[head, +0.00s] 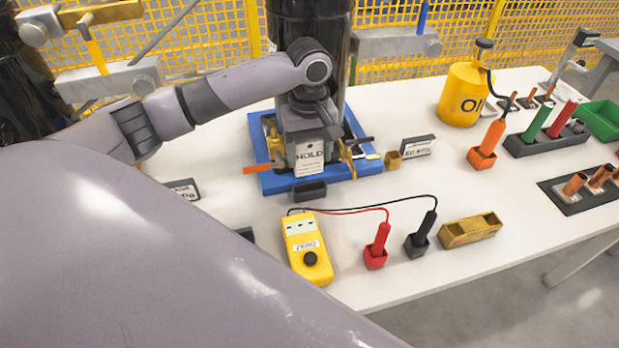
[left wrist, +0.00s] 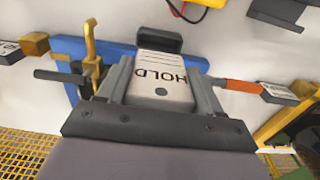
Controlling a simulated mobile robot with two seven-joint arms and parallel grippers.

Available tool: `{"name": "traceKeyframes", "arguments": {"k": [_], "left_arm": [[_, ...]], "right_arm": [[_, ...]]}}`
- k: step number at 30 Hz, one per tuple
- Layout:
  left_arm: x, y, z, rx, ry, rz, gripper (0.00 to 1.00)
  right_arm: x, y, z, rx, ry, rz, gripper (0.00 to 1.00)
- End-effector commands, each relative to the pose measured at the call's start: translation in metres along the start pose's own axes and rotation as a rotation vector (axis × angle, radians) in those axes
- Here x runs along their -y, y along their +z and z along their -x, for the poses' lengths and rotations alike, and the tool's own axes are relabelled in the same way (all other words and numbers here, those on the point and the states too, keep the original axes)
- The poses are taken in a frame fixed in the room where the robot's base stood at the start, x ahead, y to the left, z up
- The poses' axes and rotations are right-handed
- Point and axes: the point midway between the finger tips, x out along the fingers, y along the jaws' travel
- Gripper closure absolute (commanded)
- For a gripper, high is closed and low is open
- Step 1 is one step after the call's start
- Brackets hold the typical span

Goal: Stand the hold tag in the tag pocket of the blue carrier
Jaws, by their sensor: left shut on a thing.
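The hold tag (head: 309,161) is a white card with HOLD printed on it. My left gripper (head: 308,147) is shut on it, in front of the black compressor (head: 307,25). The left wrist view shows the tag (left wrist: 160,80) between the two fingers (left wrist: 162,67). The blue carrier (head: 345,181) lies under the compressor. The tag pocket (head: 310,192), a small dark holder, is at the carrier's near edge, just below the tag's lower end. In the left wrist view the pocket (left wrist: 158,40) lies just beyond the tag; I cannot tell whether they touch. My right gripper is out of view.
A yellow meter (head: 301,235) with red (head: 377,243) and black (head: 424,232) probes stands in front. A yellow oil can (head: 462,95) is at right. White table is clear beside the pocket.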

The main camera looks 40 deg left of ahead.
Motion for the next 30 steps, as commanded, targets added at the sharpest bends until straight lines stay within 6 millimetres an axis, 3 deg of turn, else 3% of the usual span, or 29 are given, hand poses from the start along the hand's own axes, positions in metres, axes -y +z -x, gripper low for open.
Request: {"name": "traceKeyframes", "arguments": {"k": [8,16,29,30], "left_arm": [[0.0,0.0,-0.028,-0.001,0.0,0.001,0.68],[0.0,0.0,-0.072,0.0,0.0,0.0,0.68],[0.0,0.0,-0.078,0.0,0.0,0.0,0.68],[0.0,0.0,-0.079,-0.001,0.001,0.0,0.28]], "right_arm": [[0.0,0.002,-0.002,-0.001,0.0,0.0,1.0],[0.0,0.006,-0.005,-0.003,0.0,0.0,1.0],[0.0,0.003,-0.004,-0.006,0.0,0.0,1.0],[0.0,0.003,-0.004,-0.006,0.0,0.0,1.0]]}}
